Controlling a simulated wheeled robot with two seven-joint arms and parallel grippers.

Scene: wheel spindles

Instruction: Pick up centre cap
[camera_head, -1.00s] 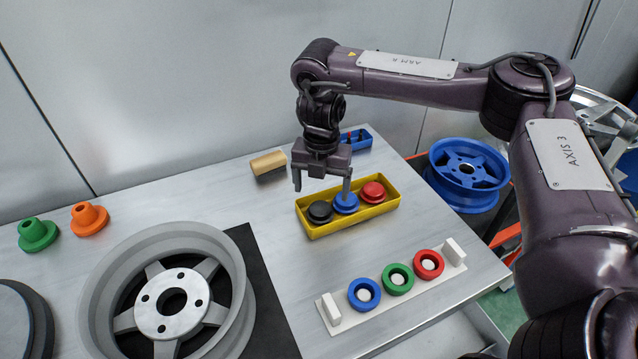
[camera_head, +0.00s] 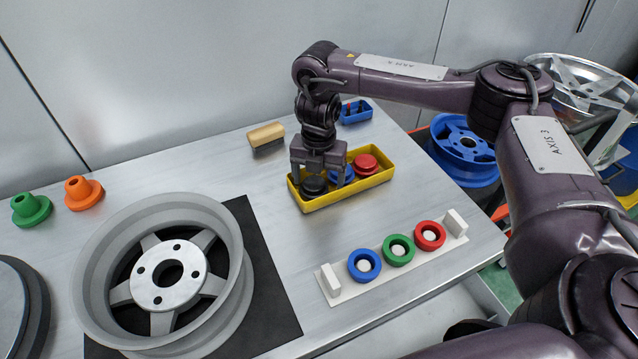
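A yellow tray (camera_head: 328,199) holds three centre caps in a row: black (camera_head: 313,187) at the left, blue (camera_head: 347,175) in the middle and red (camera_head: 366,163) at the right. My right gripper (camera_head: 318,182) points down into the left part of the tray. It is open, with its fingers apart on either side of the black cap. The right finger hides part of the blue cap; whether either finger touches a cap cannot be told. My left gripper is not in view.
A grey wheel (camera_head: 226,275) lies on a black mat (camera_head: 268,300). A white rack (camera_head: 347,290) holds blue, green and red rings.

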